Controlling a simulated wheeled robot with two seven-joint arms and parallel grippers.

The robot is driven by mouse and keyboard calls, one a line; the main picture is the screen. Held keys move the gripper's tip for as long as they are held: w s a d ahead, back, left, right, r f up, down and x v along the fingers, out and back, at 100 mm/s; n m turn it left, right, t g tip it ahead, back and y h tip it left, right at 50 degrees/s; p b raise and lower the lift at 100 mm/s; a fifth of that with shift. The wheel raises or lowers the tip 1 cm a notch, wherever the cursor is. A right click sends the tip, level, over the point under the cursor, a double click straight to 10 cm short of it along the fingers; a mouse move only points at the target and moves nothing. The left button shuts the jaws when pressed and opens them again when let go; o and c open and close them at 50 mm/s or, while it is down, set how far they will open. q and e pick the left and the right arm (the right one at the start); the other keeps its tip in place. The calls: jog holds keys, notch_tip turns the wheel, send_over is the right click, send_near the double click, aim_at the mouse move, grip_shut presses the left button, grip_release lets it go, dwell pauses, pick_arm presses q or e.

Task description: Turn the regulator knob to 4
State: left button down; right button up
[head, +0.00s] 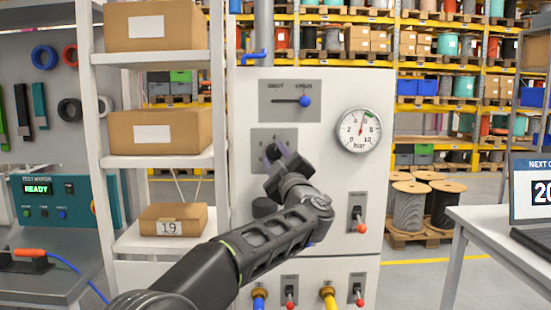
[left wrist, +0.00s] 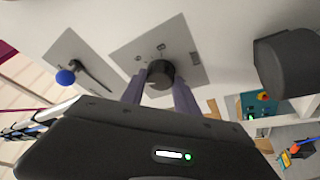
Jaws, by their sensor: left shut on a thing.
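The regulator knob (left wrist: 160,74) is a dark round knob on a grey square plate (left wrist: 127,57), with small markings around it too small to read. In the head view the plate (head: 262,136) is on the white panel, and my gripper hides most of the knob. My left gripper (head: 280,160) is at the knob. In the left wrist view its two fingers (left wrist: 160,92) lie on either side of the knob, shut on it. My right gripper is not in view.
A round gauge (head: 359,130) marked bar sits right of the plate. A lever with a blue ball (head: 305,101) is above. A red-tipped switch (head: 361,226) is lower right. A shelf with cardboard boxes (head: 159,132) stands left, and a table (head: 500,225) with a laptop stands right.

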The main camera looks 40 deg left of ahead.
pick_arm(q)
jog(key=shift+n+g+p, duration=0.3)
jog(key=shift+n+g, duration=0.5)
jog(key=shift+n, duration=1.2)
jog(key=c, duration=0.9)
grip_release()
jog(key=b+v, duration=0.2)
jog(key=v, duration=0.6)
jog(key=shift+w, duration=0.1)
